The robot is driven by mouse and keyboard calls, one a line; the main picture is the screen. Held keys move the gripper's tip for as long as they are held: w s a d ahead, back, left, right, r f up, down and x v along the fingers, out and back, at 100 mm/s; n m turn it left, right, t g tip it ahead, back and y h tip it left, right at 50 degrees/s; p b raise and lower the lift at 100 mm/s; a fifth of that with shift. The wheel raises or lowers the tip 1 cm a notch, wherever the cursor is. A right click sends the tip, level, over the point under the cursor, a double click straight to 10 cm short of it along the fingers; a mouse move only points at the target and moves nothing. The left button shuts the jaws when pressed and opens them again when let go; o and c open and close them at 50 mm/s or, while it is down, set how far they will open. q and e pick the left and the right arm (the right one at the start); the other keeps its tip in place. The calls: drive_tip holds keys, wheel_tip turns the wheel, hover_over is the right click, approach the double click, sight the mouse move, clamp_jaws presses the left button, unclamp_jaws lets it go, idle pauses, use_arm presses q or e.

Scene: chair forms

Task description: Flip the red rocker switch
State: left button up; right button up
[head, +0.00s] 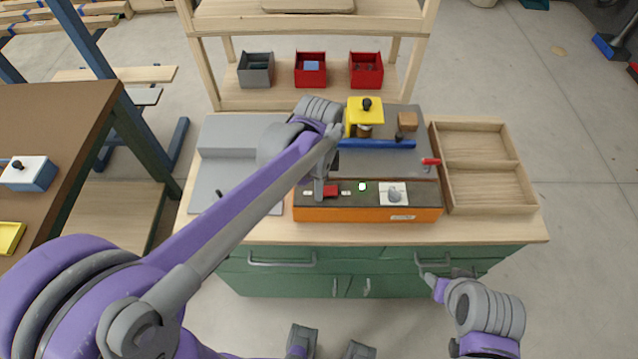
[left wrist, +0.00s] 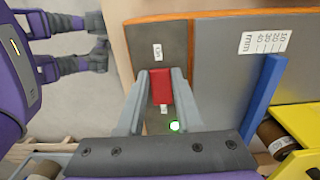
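The red rocker switch (head: 332,191) sits on the dark top of an orange-fronted control box (head: 350,213), with a small white label on either side. In the left wrist view the rocker (left wrist: 160,87) lies between the two grey fingers of my left gripper (left wrist: 161,76). In the head view the left gripper (head: 322,188) is over the rocker and partly covers it. The fingers are apart, one along each side; whether they touch it I cannot tell. My right gripper (head: 446,280) is low in front of the green cabinet, away from the box; its opening is unclear.
A lit green lamp (head: 362,187) and a grey knob on a white plate (head: 393,194) are right of the rocker. Behind are a blue bar (head: 376,144) and yellow block (head: 364,115). An empty wooden tray (head: 440,180) stands right; red and grey bins sit on the shelf.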

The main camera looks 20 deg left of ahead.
use_arm(q)
clamp_jaws()
drive_tip(key=shift+w+d+g+y+b, duration=0.1)
drive_tip(key=shift+d+g+y+b, duration=0.25)
drive_tip(key=shift+y, duration=0.75)
drive_tip(key=shift+d+r+g+y+b, duration=0.1)
drive_tip(key=shift+g+y+b, duration=0.1)
drive_tip(key=shift+y, duration=0.25)
drive_tip(key=shift+d+r+g+y+b, duration=0.1)
drive_tip(key=shift+y+b, duration=0.1)
drive_tip(key=shift+y, duration=0.25)
drive_tip(key=o, duration=0.6)
unclamp_jaws()
drive_tip(key=shift+o, duration=0.2)
drive_tip(key=shift+r, duration=0.1)
